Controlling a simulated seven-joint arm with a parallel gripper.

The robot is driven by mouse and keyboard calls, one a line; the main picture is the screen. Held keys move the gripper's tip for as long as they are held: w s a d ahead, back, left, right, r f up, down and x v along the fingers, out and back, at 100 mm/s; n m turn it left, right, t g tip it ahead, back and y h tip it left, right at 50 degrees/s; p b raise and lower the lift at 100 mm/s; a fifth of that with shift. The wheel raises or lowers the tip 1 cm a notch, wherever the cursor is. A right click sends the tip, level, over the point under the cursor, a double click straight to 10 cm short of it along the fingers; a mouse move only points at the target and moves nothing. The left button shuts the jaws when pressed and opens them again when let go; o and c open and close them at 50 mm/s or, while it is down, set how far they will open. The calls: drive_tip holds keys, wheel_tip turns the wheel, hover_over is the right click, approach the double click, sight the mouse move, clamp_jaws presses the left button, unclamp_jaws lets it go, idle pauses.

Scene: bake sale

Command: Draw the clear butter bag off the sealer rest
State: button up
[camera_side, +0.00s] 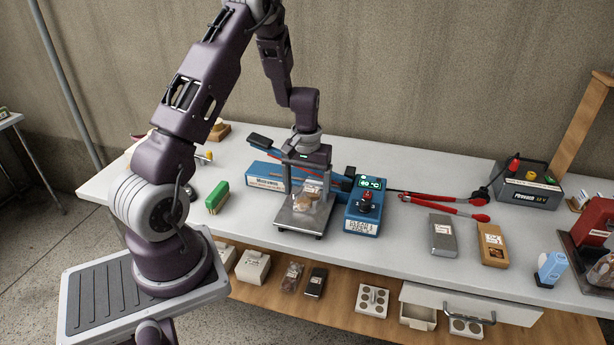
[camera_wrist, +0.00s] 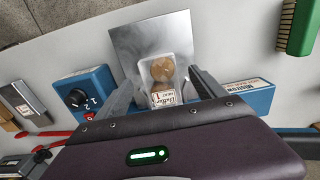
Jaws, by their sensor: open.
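The clear butter bag (camera_side: 306,200) lies on the grey metal sealer rest (camera_side: 290,219), against the blue sealer (camera_side: 362,215). In the wrist view the bag (camera_wrist: 157,70) shows round tan contents and a white label with red marks, on the shiny rest (camera_wrist: 140,38). My gripper (camera_side: 309,187) is open above the rest, pointing down. In the wrist view its fingers stand to the left and right of the bag, with visible space on each side. I cannot tell how far the fingertips are above the rest.
A green brush (camera_side: 217,198) lies left of the sealer. Red-handled pliers (camera_side: 445,205) lie right of it, with a grey packet (camera_side: 443,236) and a brown packet (camera_side: 492,245) in front. A dark powered box (camera_side: 527,185) stands at the back right. The sealer's raised black lever (camera_side: 267,145) is near my gripper.

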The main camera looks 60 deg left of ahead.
sight(300, 222)
drive_tip(key=shift+f, duration=1.35)
drive_tip(key=c, duration=1)
drive_tip(key=shift+d, duration=0.1)
drive_tip(key=shift+s+d+r, duration=0.15)
drive_tip(key=shift+s+d, duration=1.95)
drive_tip(key=shift+s, duration=0.05)
drive_tip(key=o, duration=1)
